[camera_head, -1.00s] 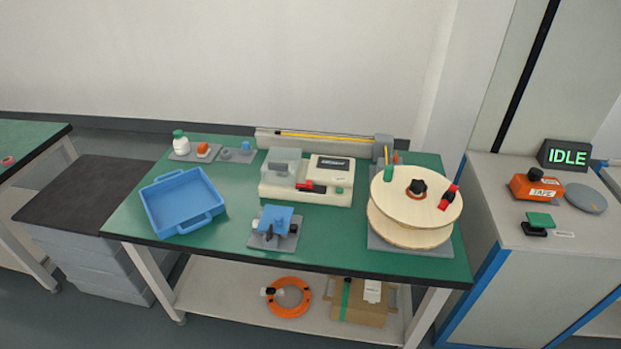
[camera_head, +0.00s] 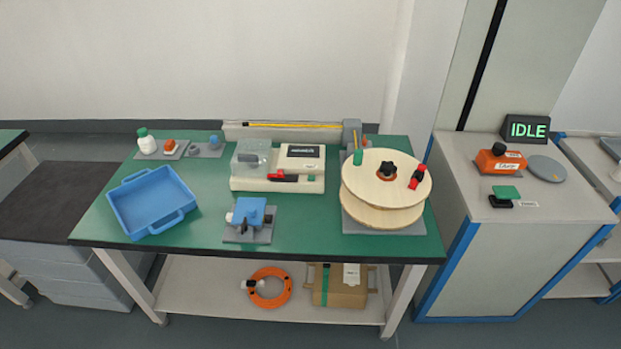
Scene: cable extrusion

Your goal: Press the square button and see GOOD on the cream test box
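The cream test box (camera_head: 310,184) stands on the green workbench (camera_head: 195,215), at the back middle. It has a clear cover (camera_head: 251,158) on its left half, a dark display (camera_head: 304,152) on its upper right, and red and black parts at its front. The display's text is too small to read. A small green spot (camera_head: 314,177) at its front right may be the square button; I cannot tell its shape. Neither of my grippers shows in the head view, and nothing of mine touches the box.
A blue tray (camera_head: 122,206) sits left, a blue clamp-like device (camera_head: 250,212) front middle, a wooden spool (camera_head: 360,190) right. A side cabinet (camera_head: 450,170) bears a sign reading IDLE (camera_head: 527,129) and an orange tape unit (camera_head: 501,162). Bench surface between tray and test box is mostly clear.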

